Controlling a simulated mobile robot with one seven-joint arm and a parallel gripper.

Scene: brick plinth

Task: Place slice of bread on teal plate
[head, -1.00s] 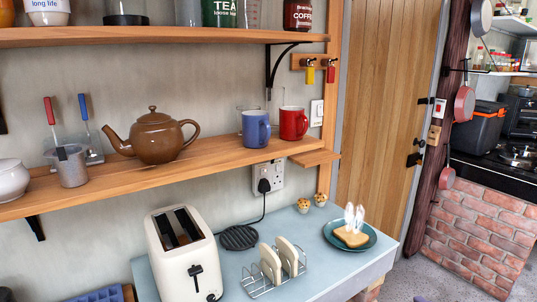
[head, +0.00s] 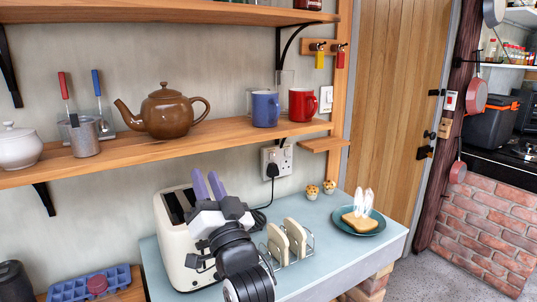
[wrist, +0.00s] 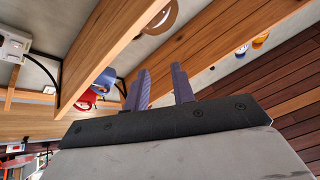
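The teal plate (head: 376,230) lies on the pale blue counter at the right. A slice of bread (head: 357,222) lies on it, with pale white upright wisps above it. Two more bread slices (head: 278,243) (head: 296,237) stand upright in a wire toast rack (head: 300,257) left of the plate. My gripper (head: 207,185) is in front of the toaster, left of the rack, its purple fingers pointing up. In the wrist view my gripper (wrist: 164,86) has its fingers apart with nothing between them. The wrist view does not show bread or plate.
A cream toaster (head: 178,262) stands behind my arm. Two small muffins (head: 312,192) sit near the wall. A wooden shelf (head: 120,157) above carries a brown teapot (head: 168,112), a blue mug (head: 265,109) and a red mug (head: 301,104). Bare counter lies in front of the plate.

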